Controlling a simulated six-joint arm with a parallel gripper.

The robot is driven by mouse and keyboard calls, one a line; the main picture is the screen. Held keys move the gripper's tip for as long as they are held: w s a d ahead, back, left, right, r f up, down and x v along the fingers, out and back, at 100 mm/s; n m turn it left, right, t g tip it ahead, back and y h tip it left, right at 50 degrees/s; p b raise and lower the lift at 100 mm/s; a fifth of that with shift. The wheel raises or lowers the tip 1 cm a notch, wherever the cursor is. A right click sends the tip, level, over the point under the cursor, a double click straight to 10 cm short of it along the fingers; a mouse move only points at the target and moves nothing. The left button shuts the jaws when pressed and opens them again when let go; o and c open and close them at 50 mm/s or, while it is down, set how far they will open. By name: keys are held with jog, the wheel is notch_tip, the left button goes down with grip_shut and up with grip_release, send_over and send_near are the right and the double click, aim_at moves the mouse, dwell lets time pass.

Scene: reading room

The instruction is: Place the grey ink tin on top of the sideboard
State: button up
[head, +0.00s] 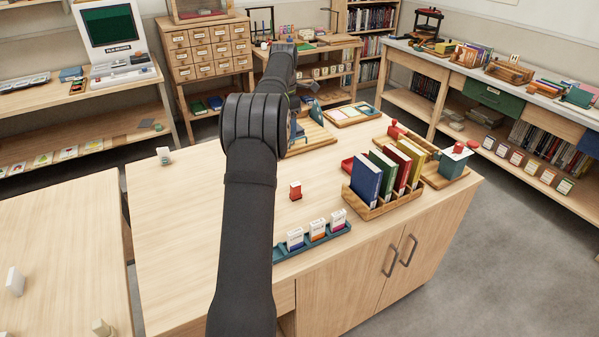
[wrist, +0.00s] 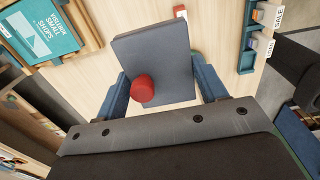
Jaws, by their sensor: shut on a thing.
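The grey ink tin (wrist: 170,50) is a grey box with a round red knob (wrist: 142,89), seen in the wrist view. My gripper (wrist: 163,84) is shut on it, with a blue finger at each side. In the head view my gripper (head: 298,131) is partly hidden behind my arm, over the back part of the wooden cabinet (head: 190,230), and I cannot make out the tin there. A long unit with a pale top (head: 420,58) stands along the right wall. I cannot tell for sure which of these two is the sideboard.
Books and trays crowd the right unit's top.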

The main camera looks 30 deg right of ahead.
jog(key=s+d, duration=0.6)
jog(key=d, duration=0.7)
send_over(326, 188)
notch_tip(326, 188, down, 18)
jog(key=shift+s+r, duration=0.1)
jog(key=shift+r, duration=0.05)
jog(key=shift+f, duration=2.4)
jog(key=shift+f, duration=0.15)
jog(key=o, duration=1.3)
notch_tip(326, 188, up, 12)
jog(key=shift+r, duration=0.15)
